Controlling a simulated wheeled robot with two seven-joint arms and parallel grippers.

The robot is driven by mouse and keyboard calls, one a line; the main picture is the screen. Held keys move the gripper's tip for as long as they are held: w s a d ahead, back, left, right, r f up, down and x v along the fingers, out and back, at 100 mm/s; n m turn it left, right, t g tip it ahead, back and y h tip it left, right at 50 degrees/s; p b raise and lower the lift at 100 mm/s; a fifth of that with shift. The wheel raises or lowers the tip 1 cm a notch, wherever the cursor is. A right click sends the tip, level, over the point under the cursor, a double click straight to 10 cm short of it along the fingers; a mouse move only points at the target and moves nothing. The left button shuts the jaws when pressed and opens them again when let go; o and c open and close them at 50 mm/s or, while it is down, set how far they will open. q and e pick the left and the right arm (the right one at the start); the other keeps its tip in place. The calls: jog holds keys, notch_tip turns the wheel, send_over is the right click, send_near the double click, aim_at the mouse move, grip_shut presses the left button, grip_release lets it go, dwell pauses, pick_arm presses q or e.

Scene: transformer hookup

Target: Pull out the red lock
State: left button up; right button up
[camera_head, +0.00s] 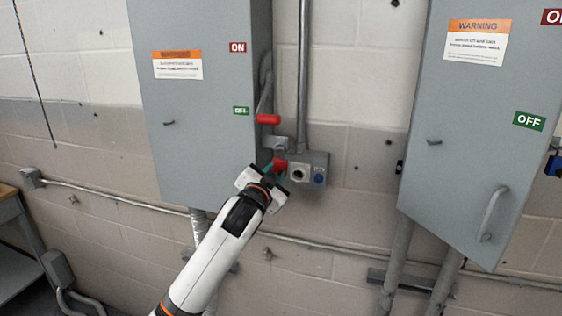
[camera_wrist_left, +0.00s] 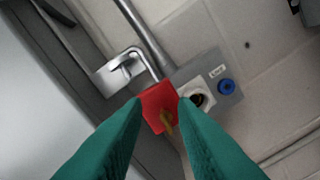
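The red lock (camera_head: 280,164) hangs on the right side of the left grey cabinet, below the red-tipped lever. In the left wrist view the red lock (camera_wrist_left: 155,101) has a yellow key (camera_wrist_left: 166,120) on its face and hangs at a metal hasp (camera_wrist_left: 122,66). My left gripper (camera_head: 272,171) is at the lock. In the left wrist view the teal fingers of my left gripper (camera_wrist_left: 159,100) are apart, one on each side of the lock, partly covering its sides. I cannot tell whether they touch it. My right gripper is not in view.
A grey box with a white socket (camera_head: 299,172) and a blue button (camera_head: 319,175) sits just right of the lock. The red-tipped lever (camera_head: 267,119) is above. Left cabinet (camera_head: 200,110) and right cabinet (camera_head: 455,130) flank a bare wall strip with a vertical conduit (camera_head: 303,70).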

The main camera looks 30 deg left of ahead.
pick_arm(q)
jog(key=p+v, duration=0.2)
jog(key=v, duration=1.5)
jog(key=shift+s+d, duration=0.15)
jog(key=shift+s, duration=0.2)
